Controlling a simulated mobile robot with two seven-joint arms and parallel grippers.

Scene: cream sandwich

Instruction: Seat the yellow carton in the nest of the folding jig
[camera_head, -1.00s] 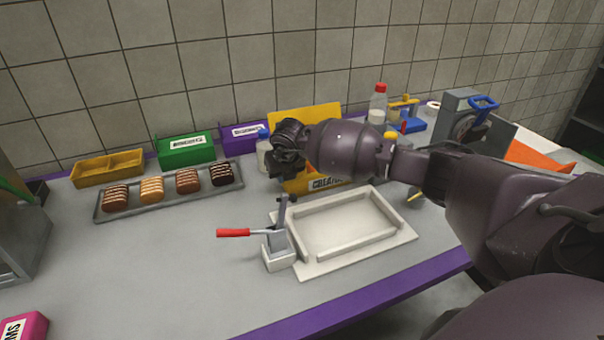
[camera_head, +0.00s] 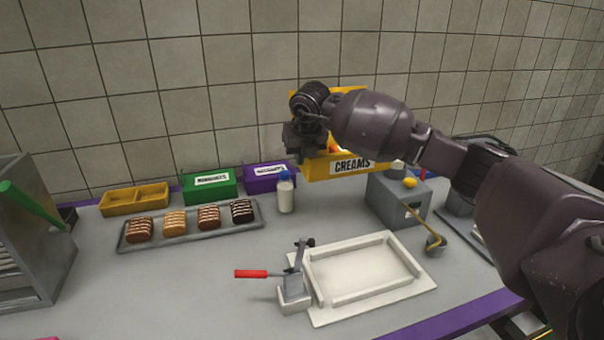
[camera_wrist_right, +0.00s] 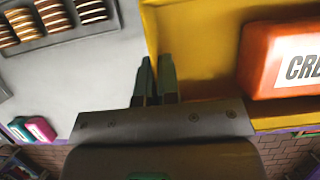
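The yellow carton (camera_head: 330,172), marked CREAMS, has an open top and hangs in the air behind the folding jig, above the worktop. My right gripper (camera_head: 308,145) is at its left end. In the right wrist view its two fingers (camera_wrist_right: 156,80) are close together at the yellow wall of the carton (camera_wrist_right: 200,50), and an orange pack (camera_wrist_right: 285,60) shows inside. The folding jig (camera_head: 425,283) is a pale plate near the front edge, with an empty raised rectangular frame as its nest and a red-handled clamp (camera_head: 250,273) at its left. My left gripper is out of view.
A milk bottle (camera_head: 286,195) stands below and left of the carton. A grey box (camera_head: 392,198) and a ladle (camera_head: 434,242) stand behind and right of the jig. A biscuit tray (camera_head: 140,243) and green (camera_head: 208,185) and purple (camera_head: 266,178) boxes are left.

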